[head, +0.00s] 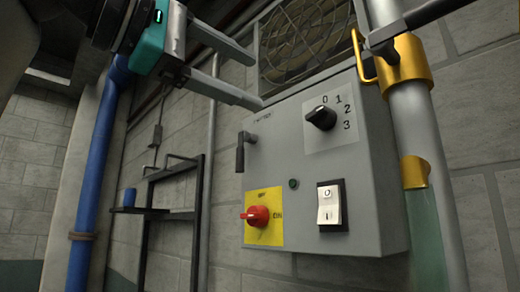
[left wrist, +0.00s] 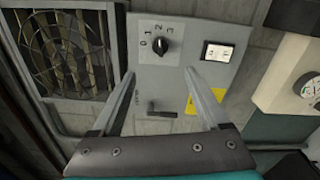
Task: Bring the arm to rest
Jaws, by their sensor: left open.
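My left gripper (head: 258,80) comes in from the upper left in the head view. Its two grey fingers are spread apart with nothing between them. In the head view its tips overlap the upper left corner of the grey control box (head: 375,185) and the area just above it. In the left wrist view the open fingers (left wrist: 159,73) frame the box, with its black handle (left wrist: 161,109) and numbered black knob (left wrist: 162,46) beyond them. I cannot tell how far the tips are from the box. My right gripper is not in view.
The box carries a red rotary switch (head: 257,216) on a yellow plate and a white rocker switch (head: 328,205). A fan grille (head: 305,38) is above it. A pipe with brass fittings (head: 410,62) stands at right, a blue pipe (head: 88,170) at left, near a black frame (head: 197,215).

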